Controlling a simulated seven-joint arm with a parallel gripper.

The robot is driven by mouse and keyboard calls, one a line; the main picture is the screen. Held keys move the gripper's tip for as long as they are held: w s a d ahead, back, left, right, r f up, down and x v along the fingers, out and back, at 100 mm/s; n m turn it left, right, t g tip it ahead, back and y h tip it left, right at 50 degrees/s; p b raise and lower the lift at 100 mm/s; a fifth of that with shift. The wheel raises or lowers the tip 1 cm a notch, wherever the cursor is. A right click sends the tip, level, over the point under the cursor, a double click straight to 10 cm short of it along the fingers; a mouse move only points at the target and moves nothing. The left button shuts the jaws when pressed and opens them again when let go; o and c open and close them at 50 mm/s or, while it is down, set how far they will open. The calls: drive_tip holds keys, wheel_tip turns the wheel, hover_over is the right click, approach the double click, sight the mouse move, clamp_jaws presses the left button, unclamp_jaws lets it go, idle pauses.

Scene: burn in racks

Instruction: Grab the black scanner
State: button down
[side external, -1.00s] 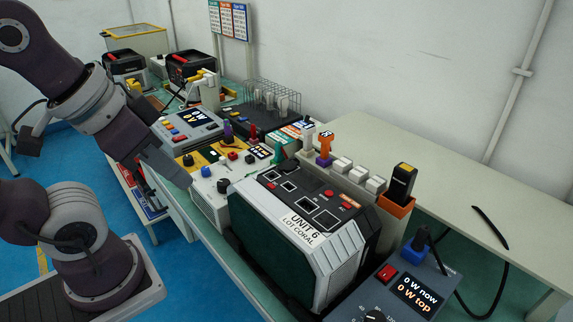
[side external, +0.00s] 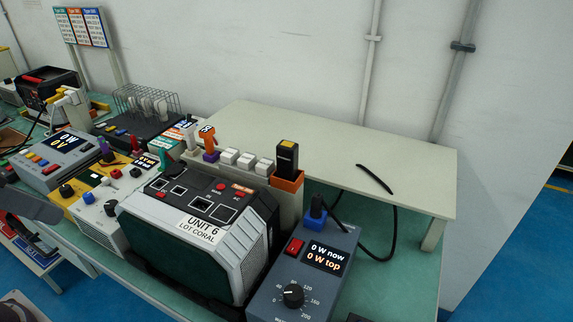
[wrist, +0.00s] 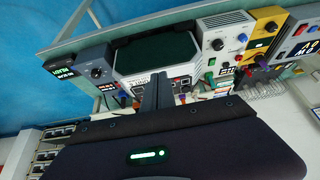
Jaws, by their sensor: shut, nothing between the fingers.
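The black scanner (side external: 287,157) has a yellow top and stands upright in an orange holder (side external: 287,183). The holder is at the right end of a pale shelf behind the large unit marked UNIT 6. My gripper (wrist: 157,80) is shut and empty in the wrist view, with its dark fingers pointing toward the bench equipment. In the side view only a dark grey piece of my arm shows at the left edge, well away from the scanner. I cannot make out the scanner in the wrist view.
UNIT 6 (side external: 190,240) fills the bench middle. A power meter (side external: 305,265) with a blue plug (side external: 316,218) and black cable stands in front of the holder. White blocks (side external: 246,161) and an orange tool (side external: 208,138) line the shelf. The pale table (side external: 330,140) behind is mostly clear.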

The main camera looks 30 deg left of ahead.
drive_tip(key=c, duration=0.8)
unclamp_jaws()
drive_tip(key=shift+c, duration=0.2)
drive_tip(key=t+h, duration=0.2)
drive_tip(key=t, duration=0.3)
approach(284, 157)
drive_tip(key=w+f+t+y, duration=0.1)
drive_tip(key=w+d+f+t, duration=0.1)
drive_tip(key=f+t, duration=0.1)
drive_tip(key=shift+w+d+f+y, duration=0.15)
drive_tip(key=shift+w+f+y, duration=0.15)
drive_tip(key=shift+w+y, duration=0.1)
drive_tip(key=shift+w+f, duration=0.15)
drive_tip(key=shift+w, duration=0.1)
drive_tip(key=x, duration=0.6)
drive_tip(key=shift+w+f, duration=0.1)
drive_tip(key=shift+w, duration=0.25)
drive_tip(key=shift+c, duration=0.2)
